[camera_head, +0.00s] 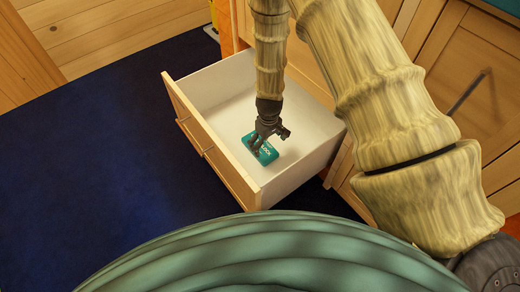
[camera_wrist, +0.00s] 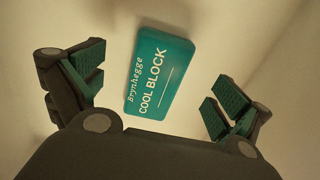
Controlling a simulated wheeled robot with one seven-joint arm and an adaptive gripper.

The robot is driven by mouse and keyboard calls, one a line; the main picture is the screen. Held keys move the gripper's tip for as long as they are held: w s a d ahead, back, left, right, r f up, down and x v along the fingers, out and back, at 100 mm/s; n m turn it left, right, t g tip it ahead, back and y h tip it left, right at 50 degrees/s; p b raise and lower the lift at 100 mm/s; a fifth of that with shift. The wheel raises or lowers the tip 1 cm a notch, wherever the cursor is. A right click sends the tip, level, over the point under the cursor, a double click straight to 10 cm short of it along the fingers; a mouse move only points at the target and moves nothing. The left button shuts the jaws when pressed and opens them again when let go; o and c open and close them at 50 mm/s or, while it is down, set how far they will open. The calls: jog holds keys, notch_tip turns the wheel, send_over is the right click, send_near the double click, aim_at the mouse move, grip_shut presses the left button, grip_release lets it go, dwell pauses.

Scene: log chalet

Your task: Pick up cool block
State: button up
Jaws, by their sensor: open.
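The cool block (camera_head: 268,154) is a flat teal block with white lettering, lying on the white floor of an open drawer (camera_head: 181,97). In the wrist view the cool block (camera_wrist: 161,72) reads "Brynhegge COOL BLOCK" and lies beyond and between the two fingers, a little nearer the left one. My gripper (camera_head: 258,148) is inside the drawer, just above the block, and hides part of it in the head view. In the wrist view my gripper (camera_wrist: 152,92) has its fingers wide apart with nothing between the pads. I cannot tell how high it is above the block.
The drawer's white side wall (camera_head: 300,163) stands close to the right of my gripper. Wooden cabinet fronts (camera_head: 470,85) are behind and to the right. A dark blue floor covering (camera_head: 90,160) is clear on the left. The rest of the drawer looks empty.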

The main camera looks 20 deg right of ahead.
aim_at(266, 152)
jog(key=shift+w+a+f+b, duration=0.15)
jog(key=shift+f+b, duration=0.8)
jog(key=shift+f, duration=0.45)
jog(key=shift+w+a+f+b, duration=0.1)
jog(key=shift+f+b, duration=0.8)
jog(key=shift+f, duration=0.45)
jog(key=shift+c, duration=0.4)
jog(key=c, duration=1.3)
